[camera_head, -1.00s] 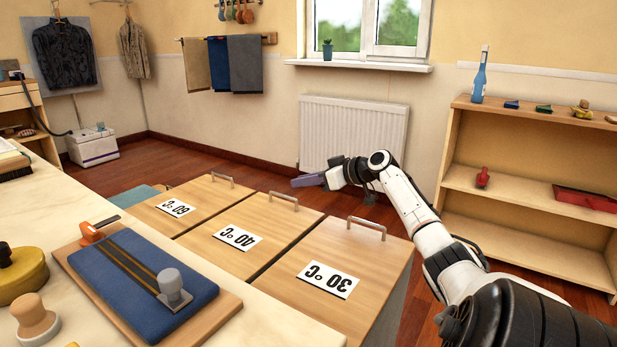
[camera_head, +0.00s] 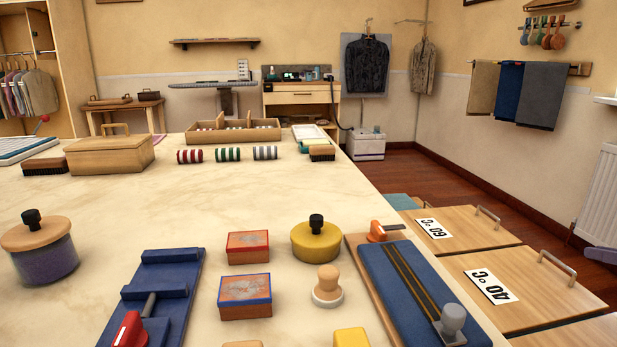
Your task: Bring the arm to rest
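The rest of my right arm is out of the picture, and I cannot tell whether the gripper is open or shut. My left arm and gripper are not in view.
A marble-topped table (camera_head: 190,195) fills the front, with a blue board (camera_head: 410,285), a yellow lidded pot (camera_head: 317,241) and a wooden box (camera_head: 110,155). Lidded bins marked 60°C (camera_head: 465,223) and 40°C (camera_head: 530,277) stand right. Wooden floor (camera_head: 435,175) is clear behind them.

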